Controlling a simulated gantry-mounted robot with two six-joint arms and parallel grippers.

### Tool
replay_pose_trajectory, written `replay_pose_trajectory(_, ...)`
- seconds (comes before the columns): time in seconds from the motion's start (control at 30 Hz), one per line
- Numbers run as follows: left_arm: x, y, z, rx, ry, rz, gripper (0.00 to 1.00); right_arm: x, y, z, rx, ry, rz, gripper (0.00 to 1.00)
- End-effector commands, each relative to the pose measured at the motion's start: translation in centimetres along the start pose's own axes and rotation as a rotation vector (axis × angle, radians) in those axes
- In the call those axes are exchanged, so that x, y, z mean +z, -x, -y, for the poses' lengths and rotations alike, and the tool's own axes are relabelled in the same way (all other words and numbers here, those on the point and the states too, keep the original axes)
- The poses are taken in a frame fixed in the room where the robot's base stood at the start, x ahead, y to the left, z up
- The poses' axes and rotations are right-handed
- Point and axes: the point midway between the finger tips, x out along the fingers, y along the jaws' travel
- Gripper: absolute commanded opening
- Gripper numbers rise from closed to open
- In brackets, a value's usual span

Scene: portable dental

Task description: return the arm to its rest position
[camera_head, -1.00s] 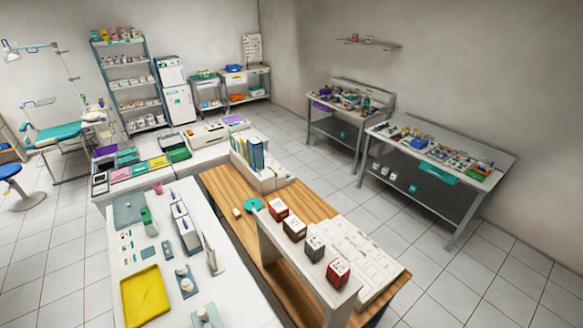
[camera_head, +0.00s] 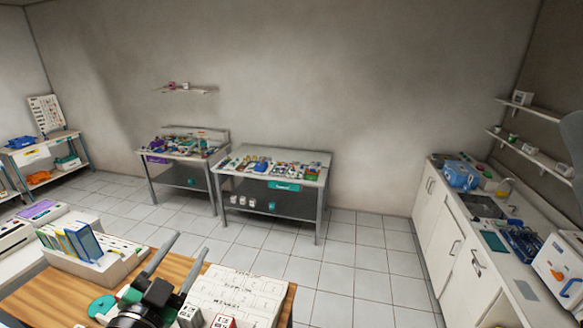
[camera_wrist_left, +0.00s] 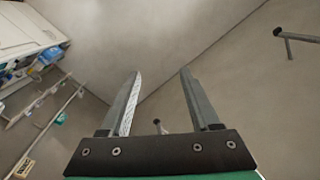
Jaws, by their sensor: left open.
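My left gripper (camera_head: 191,243) shows at the bottom of the head view, above the wooden-topped counter (camera_head: 38,298). Its two grey fingers stand apart and point up and away, with nothing between them. In the left wrist view the same gripper (camera_wrist_left: 160,72) is open and empty, facing bare wall and ceiling surfaces. My right gripper is not in view.
A white box of folders (camera_head: 95,262) and a white tray of labelled compartments (camera_head: 238,297) stand near the left gripper. Two cluttered workbenches (camera_head: 268,203) stand against the back wall. A sink counter (camera_head: 450,225) runs along the right. Tiled floor (camera_head: 345,262) lies open between.

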Motion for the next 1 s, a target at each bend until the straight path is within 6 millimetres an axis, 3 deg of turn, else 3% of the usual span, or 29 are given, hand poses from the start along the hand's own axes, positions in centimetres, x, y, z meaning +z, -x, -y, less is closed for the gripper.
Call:
replay_pose_trajectory(0.03, -4.7, 0.6, 1.3, -0.038, 0.016, -0.092, 0.63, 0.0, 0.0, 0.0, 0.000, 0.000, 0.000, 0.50)
replay_pose_trajectory(0.13, -12.9, 3.1, 3.8, -0.113, 0.074, -0.268, 0.63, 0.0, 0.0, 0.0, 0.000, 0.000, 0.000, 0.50)
replay_pose_trajectory(0.2, -18.1, 5.9, 5.7, -0.164, 0.133, -0.395, 0.63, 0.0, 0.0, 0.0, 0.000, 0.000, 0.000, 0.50)
replay_pose_trajectory(0.3, -23.7, 10.8, 8.6, -0.231, 0.234, -0.568, 0.63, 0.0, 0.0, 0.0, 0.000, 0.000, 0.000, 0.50)
replay_pose_trajectory(0.4, -26.3, 15.5, 11.1, -0.282, 0.356, -0.704, 0.63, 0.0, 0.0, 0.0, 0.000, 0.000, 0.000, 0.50)
replay_pose_trajectory(0.47, -26.6, 17.2, 11.8, -0.280, 0.452, -0.756, 0.63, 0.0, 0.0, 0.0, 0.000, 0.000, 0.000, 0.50)
replay_pose_trajectory(0.6, -26.5, 16.9, 11.9, -0.242, 0.561, -0.770, 0.63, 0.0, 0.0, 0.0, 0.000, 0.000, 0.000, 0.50)
replay_pose_trajectory(0.77, -25.7, 16.9, 11.4, -0.239, 0.567, -0.769, 0.63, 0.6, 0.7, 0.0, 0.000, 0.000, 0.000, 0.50)
replay_pose_trajectory(0.87, -23.6, 17.0, 10.0, -0.239, 0.567, -0.768, 0.63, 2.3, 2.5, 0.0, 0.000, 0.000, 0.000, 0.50)
replay_pose_trajectory(1.0, -18.6, 17.1, 6.6, -0.239, 0.566, -0.767, 0.63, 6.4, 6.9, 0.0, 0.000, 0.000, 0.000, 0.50)
